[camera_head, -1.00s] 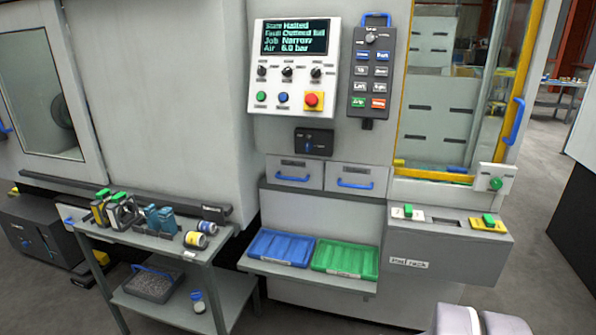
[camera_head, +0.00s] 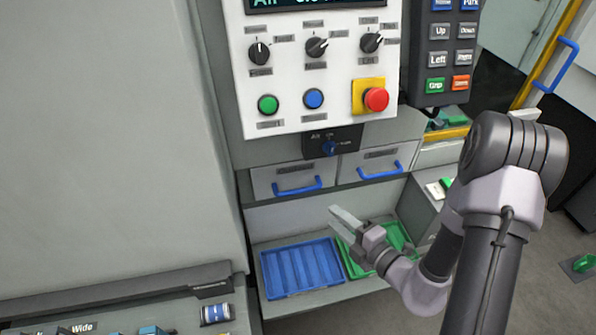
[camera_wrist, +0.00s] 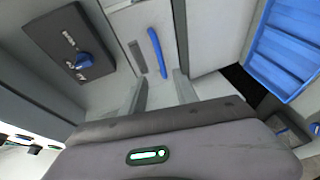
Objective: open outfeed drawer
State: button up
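Two grey drawers sit side by side under the control panel, a left drawer (camera_head: 264,180) and a right drawer (camera_head: 350,171). Each has a blue bar handle, the left handle (camera_head: 298,187) and the right handle (camera_head: 381,171). Both fronts look shut; their labels are too small to read. My gripper (camera_head: 338,215) is in front of and below the drawers, apart from both handles. In the wrist view, my gripper (camera_wrist: 160,85) has its two fingers apart with nothing between them. A blue handle (camera_wrist: 156,52) on a drawer front lies just beyond the fingertips.
A black air-valve box (camera_head: 346,139) with a blue knob sits above the drawers. A blue tray (camera_head: 300,268) and a green tray (camera_head: 355,262) lie on the shelf below. The control panel (camera_head: 330,108) with a red button is above. A side table stands at lower left.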

aim_at(302, 192)
jog(key=b+x, duration=0.2)
jog(key=x, duration=1.3)
jog(key=shift+w+a+b, duration=0.15)
jog(key=shift+a+b, duration=0.1)
jog(key=shift+b, duration=0.15)
grip_shut()
dwell(0.4)
